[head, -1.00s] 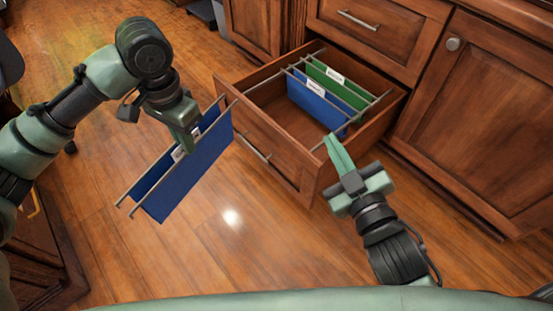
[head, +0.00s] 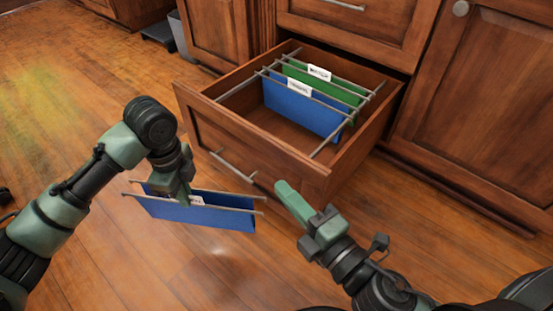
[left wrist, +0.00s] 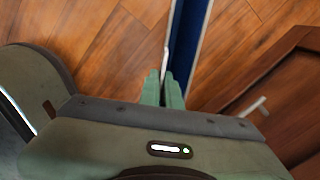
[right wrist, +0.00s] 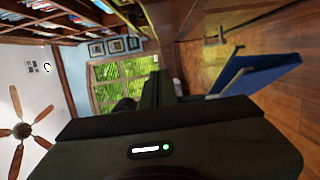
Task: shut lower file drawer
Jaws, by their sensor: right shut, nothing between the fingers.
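The lower file drawer (head: 255,150) is pulled open, with a metal bar handle (head: 233,166) on its front. Inside hang a blue folder (head: 300,108) and a green folder (head: 335,88) on metal rails. My left gripper (head: 187,198) is shut on another blue hanging folder (head: 225,216), held in front of the drawer and above the floor; the left wrist view shows the fingers (left wrist: 165,88) at its edge. My right gripper (head: 285,190) is shut and empty, close to the drawer front's lower right part. Whether it touches the front cannot be told.
A closed upper drawer (head: 345,30) is above the open one. A closed cabinet door (head: 480,120) with a round knob stands to the right. A grey bin (head: 181,35) is at the back left. The wood floor (head: 70,90) at left is clear.

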